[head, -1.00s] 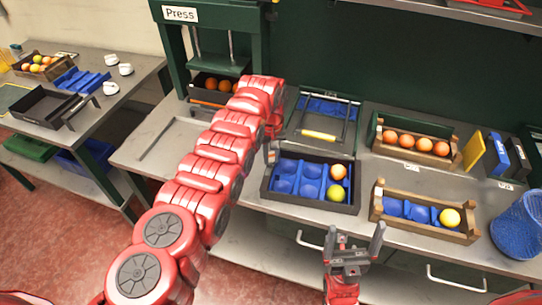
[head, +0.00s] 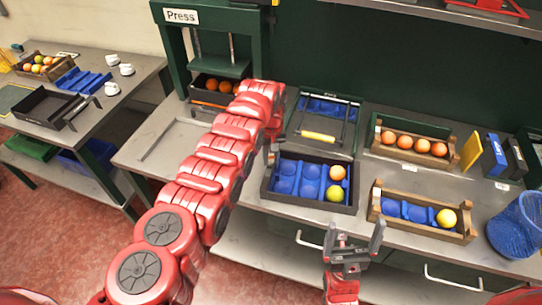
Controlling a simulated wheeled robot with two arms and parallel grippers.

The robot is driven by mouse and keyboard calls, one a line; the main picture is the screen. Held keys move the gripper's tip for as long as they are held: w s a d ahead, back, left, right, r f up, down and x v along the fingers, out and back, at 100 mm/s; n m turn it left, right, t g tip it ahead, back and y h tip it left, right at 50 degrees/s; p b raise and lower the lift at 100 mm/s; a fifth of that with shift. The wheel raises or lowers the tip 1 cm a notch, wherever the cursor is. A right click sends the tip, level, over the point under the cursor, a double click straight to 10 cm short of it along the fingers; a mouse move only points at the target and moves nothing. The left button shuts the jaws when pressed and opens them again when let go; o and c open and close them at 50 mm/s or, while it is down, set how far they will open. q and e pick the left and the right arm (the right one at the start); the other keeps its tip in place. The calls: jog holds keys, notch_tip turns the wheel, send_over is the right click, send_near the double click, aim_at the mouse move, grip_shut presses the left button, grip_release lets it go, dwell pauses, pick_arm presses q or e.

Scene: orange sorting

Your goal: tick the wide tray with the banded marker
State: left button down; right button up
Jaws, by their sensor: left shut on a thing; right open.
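A wide black tray (head: 308,208) with a blue cupped insert lies on the bench in the middle. An orange and a yellow-green fruit sit in its right-hand cups; the other cups are empty. My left gripper (head: 271,154) is at the tray's back-left corner, largely hidden by its own red arm. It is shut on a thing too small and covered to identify. I cannot make out the banded marker or any tick on the tray. My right gripper (head: 355,236) is open and empty, in front of the bench edge, below the wooden crate.
A wooden crate (head: 420,230) with one fruit stands right of the tray, another crate (head: 372,148) with oranges behind it. A black frame with a yellow handle (head: 318,137) lies behind the tray. The press (head: 222,68) stands back left, a blue basket (head: 518,225) far right.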

pick_arm(q)
jog(key=shift+s+a+p, duration=0.1)
jog(key=shift+s+p, duration=0.45)
jog(key=shift+p, duration=1.65)
notch_tip(320, 180, up, 2)
jog(key=shift+w+p, duration=0.1)
jog(key=shift+p, duration=0.8)
notch_tip(320, 180, up, 3)
jog(key=shift+p, duration=1)
jog(key=shift+r+p, duration=0.35)
jog(key=shift+r, duration=0.7)
jog(key=shift+f, duration=0.15)
